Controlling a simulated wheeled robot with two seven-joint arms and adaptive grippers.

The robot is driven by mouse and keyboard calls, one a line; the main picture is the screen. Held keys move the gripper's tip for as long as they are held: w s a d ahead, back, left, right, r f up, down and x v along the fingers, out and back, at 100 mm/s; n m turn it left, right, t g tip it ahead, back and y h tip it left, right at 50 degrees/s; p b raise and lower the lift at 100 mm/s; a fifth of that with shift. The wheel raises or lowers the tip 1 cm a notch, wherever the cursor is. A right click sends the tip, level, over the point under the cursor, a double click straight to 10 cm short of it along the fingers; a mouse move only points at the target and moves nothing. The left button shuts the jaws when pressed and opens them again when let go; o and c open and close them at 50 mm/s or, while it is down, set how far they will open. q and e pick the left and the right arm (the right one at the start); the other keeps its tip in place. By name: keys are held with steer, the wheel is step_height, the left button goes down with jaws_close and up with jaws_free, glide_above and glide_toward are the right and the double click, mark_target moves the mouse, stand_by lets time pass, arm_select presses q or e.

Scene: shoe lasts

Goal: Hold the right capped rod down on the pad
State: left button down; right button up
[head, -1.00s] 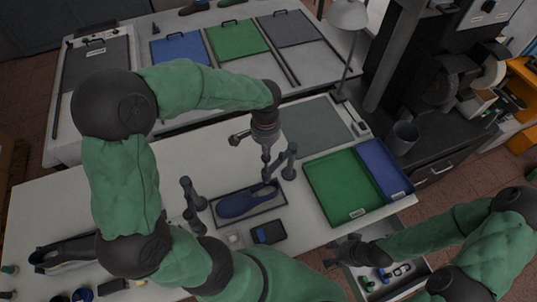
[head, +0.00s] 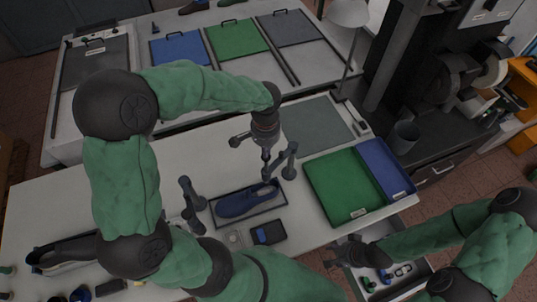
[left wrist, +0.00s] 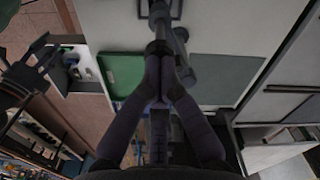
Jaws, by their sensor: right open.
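The right capped rod (head: 279,161) is a dark, thick-ended arm on a short stand, slanting down over the heel end of a blue shoe (head: 244,201). The shoe lies in a dark-rimmed tray (head: 222,222); I cannot make out the pad under the rod's end. My left gripper (head: 265,176) points down at the rod's lower end; contact is unclear. In the left wrist view its fingers (left wrist: 157,52) meet, with the rod (left wrist: 184,62) beside them. A similar capped rod (head: 187,192) stands left of the shoe. My right gripper (head: 338,254) is open near the front edge.
A green tray (head: 343,184) and a blue tray (head: 384,168) lie to the right. A grey mat (head: 317,125) lies behind. A small black device (head: 268,234) lies in front of the shoe. A drawer (head: 400,277) with small parts is below my right gripper.

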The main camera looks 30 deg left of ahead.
arm_select(q)
steer(key=shift+f+b, duration=3.05)
steer(key=shift+f, duration=0.9)
steer(key=shift+s, duration=0.1)
steer(key=shift+s+f, duration=0.1)
steer(key=shift+f, duration=0.1)
steer(key=shift+r, duration=0.15)
steer(key=shift+r+p, duration=0.3)
steer(key=shift+r, duration=0.15)
steer(key=shift+w+r+p, duration=0.2)
steer(key=shift+r+p, duration=2.9)
steer(key=shift+r, duration=1.45)
